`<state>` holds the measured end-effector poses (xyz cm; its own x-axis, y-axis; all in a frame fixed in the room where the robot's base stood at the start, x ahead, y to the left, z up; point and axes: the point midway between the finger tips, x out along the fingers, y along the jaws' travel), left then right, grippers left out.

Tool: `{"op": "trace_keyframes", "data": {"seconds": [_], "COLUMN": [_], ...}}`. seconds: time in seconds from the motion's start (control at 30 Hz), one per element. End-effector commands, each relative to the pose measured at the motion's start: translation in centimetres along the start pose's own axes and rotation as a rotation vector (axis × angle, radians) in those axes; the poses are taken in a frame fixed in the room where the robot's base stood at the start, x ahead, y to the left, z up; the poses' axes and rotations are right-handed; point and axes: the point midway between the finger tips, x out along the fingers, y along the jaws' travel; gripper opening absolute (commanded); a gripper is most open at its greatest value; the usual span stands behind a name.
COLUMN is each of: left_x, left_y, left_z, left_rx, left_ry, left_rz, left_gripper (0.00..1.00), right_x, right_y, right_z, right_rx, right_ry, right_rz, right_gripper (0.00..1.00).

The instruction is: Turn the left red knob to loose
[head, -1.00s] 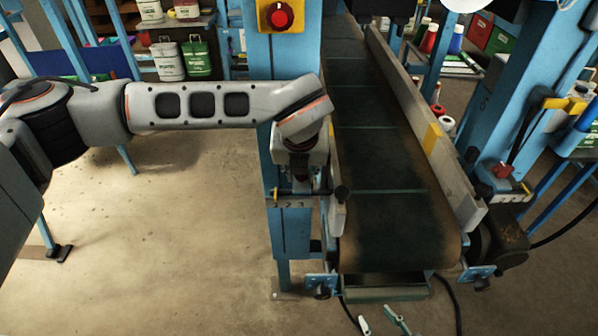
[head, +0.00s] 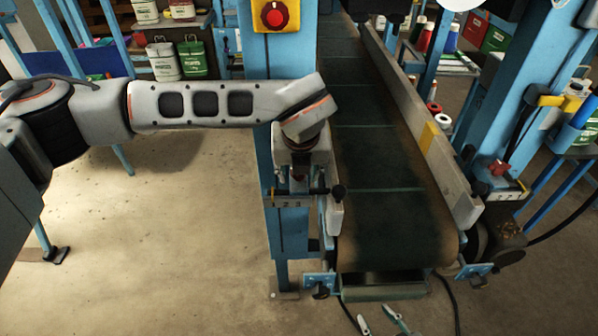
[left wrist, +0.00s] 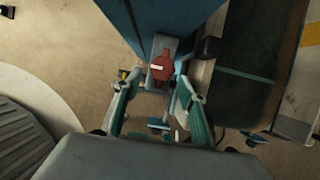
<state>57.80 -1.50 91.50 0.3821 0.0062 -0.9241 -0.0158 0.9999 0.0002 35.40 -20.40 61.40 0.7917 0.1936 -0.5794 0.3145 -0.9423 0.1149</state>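The left red knob (left wrist: 162,66) shows in the left wrist view, with a pale mark on its face. It sits on a grey mount on the blue post. My left gripper (left wrist: 156,108) is open, its two teal fingers pointing at the knob, one to each side of it. The knob appears just beyond the fingertips; I cannot tell whether they touch it. In the head view my left gripper (head: 296,182) is in front of the post and hides this knob. A numbered scale plate (head: 289,201) shows just below. My right gripper is not in view.
The conveyor belt (head: 385,215) runs just right of the post, between side guides. Another red knob (head: 499,167) is on the right-hand post. A red button on a yellow box (head: 276,16) is above my forearm. Open floor (head: 150,230) lies left.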

Motion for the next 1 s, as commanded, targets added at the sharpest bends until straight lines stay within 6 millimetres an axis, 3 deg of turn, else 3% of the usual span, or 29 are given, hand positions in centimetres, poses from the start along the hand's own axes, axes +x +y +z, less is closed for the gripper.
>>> {"op": "trace_keyframes", "data": {"seconds": [0.27, 0.7, 1.0], "left_x": [-0.9, -9.1, -11.9], "left_y": [0.0, 0.0, 0.0], "left_z": [0.1, 0.1, 0.0], "left_rx": [0.001, 0.001, 0.000], "left_ry": [-0.001, -0.004, -0.001], "left_rz": [-0.001, 0.000, 0.000], "left_gripper": [0.41, 0.41, 0.41], "right_x": [0.0, 0.0, 0.0], "right_y": [0.2, 0.0, 0.0], "right_z": [-0.1, -0.1, -0.1], "right_rx": [-0.004, -0.001, -0.001], "right_ry": [0.002, 0.001, 0.001], "right_rz": [0.002, 0.000, 0.000], "right_gripper": [0.40, 0.40, 0.40]}}
